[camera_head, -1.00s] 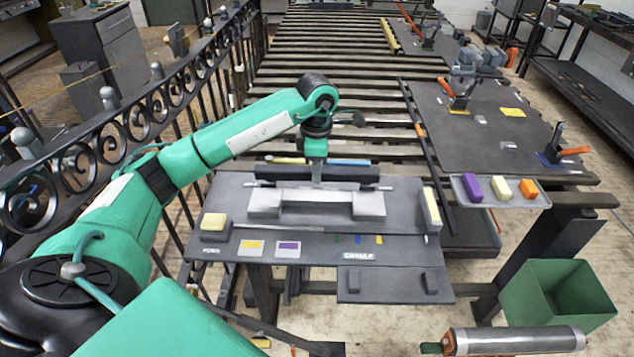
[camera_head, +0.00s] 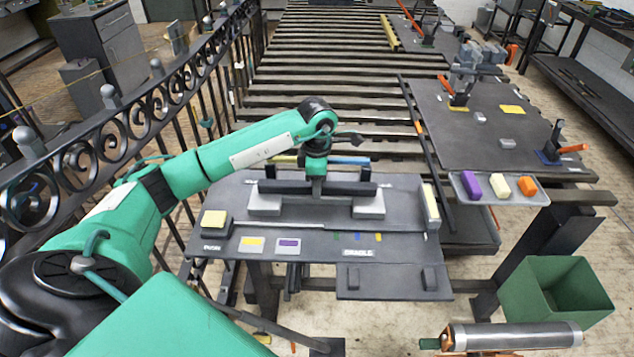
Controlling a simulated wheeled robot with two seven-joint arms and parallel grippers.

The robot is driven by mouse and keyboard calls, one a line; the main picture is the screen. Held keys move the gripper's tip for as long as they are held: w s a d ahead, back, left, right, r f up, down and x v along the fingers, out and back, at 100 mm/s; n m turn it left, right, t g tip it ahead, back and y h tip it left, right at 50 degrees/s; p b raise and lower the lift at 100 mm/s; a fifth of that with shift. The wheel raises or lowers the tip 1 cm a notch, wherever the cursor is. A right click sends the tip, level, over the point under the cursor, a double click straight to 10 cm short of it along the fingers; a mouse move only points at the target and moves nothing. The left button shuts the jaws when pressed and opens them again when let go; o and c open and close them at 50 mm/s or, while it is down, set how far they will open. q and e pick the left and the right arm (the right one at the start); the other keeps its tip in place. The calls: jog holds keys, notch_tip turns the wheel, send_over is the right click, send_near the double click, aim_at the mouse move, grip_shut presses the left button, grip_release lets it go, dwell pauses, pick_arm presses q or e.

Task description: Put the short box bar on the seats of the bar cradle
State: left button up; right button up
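The short box bar (camera_head: 345,189) is a dark, straight bar lying left to right. My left gripper (camera_head: 316,190) comes down at its middle and is shut on it; the fingers are small and partly hidden against the bar. Two light grey seat blocks, which I take for the bar cradle's seats (camera_head: 265,206), stand on the dark work table, with the right one (camera_head: 369,208) below the bar's right end. The bar's ends line up with these blocks. I cannot tell whether it touches them.
A yellow block (camera_head: 215,222) is at the table's left and a pale yellow upright block (camera_head: 430,203) at its right. A lower front panel (camera_head: 392,284) carries two dark blocks. A tray (camera_head: 515,198) of coloured blocks and a green bin (camera_head: 556,292) are at right.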

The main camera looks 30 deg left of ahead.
pick_arm(q)
jog(key=shift+o, duration=0.7)
jog(key=shift+r, duration=0.25)
notch_tip(320, 180, up, 2)
jog(key=shift+r, duration=0.2)
notch_tip(320, 180, up, 9)
jog(key=b, duration=0.2)
jog(key=shift+r, duration=0.2)
pick_arm(e)
jog(key=shift+w+a+f, duration=0.25)
jog(key=shift+w+a, duration=0.7)
jog(key=shift+w, duration=0.25)
